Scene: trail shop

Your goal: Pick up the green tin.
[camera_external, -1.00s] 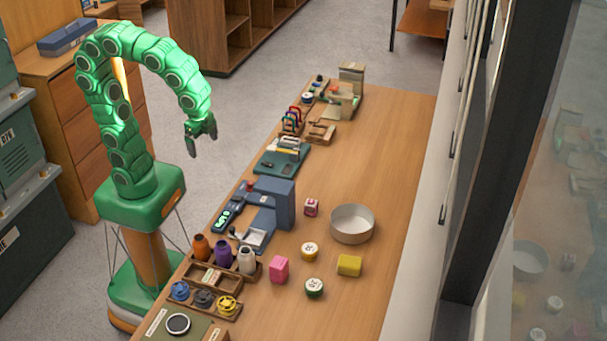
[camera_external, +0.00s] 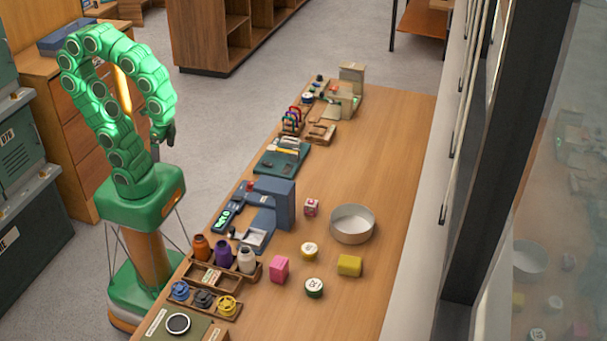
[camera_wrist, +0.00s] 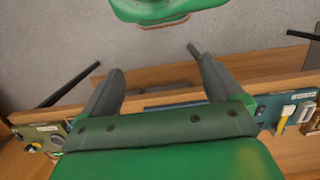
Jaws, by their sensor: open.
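The green tin (camera_external: 314,287) is a small round tin with a white lid and green side. It stands on the wooden counter near its front, below a yellow tin and left of a yellow block. My gripper (camera_external: 163,135) is drawn back close to my arm, off the counter's left side and well away from the tin. In the wrist view my gripper (camera_wrist: 150,72) has its two dark fingers spread apart with nothing between them. The green tin does not show in the wrist view.
Near the tin are a yellow tin (camera_external: 309,250), a yellow block (camera_external: 349,265), a pink block (camera_external: 279,269) and a round metal bowl (camera_external: 352,223). A wooden tray with spools (camera_external: 222,272) and a blue press (camera_external: 284,204) stand to the left. The counter's right side is clear.

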